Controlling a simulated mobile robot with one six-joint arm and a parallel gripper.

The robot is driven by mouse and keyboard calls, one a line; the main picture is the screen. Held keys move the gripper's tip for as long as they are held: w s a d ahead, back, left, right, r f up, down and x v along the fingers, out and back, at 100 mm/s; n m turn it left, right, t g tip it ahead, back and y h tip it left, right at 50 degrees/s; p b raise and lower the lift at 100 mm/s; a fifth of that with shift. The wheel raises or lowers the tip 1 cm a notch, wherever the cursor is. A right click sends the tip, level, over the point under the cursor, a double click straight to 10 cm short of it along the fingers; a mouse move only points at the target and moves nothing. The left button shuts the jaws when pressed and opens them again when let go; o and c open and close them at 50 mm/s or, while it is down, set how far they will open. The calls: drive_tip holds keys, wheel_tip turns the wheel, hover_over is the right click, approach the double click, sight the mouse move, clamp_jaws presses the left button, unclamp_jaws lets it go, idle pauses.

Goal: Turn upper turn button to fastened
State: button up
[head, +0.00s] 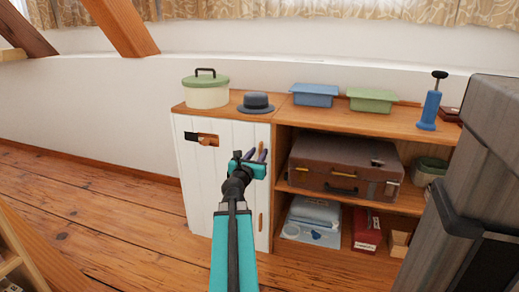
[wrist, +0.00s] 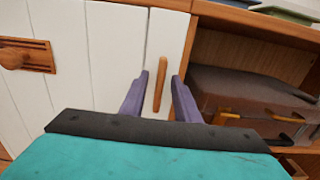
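The upper turn button (wrist: 160,84) is a slim wooden bar, upright on the white door (wrist: 110,50) near its right edge. It lies wholly over the white boards, not across the wooden frame. My gripper (wrist: 159,82) is open, with one purple finger on each side of the button and gaps visible between. Contact cannot be seen. In the head view my gripper (head: 256,155) is in front of the door's upper right and largely hides this button. A lower turn button (head: 261,222), also upright, shows further down the door.
A wooden plate with a round knob (wrist: 14,58) is on the door's left. Right of the door are open shelves with a brown suitcase (head: 343,168). A green-lidded pot (head: 206,92) and grey hat (head: 256,103) stand on top. A dark grey block (head: 490,150) stands close at right.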

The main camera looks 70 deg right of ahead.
drive_tip(key=shift+d, duration=0.5)
drive_tip(key=shift+w, duration=0.1)
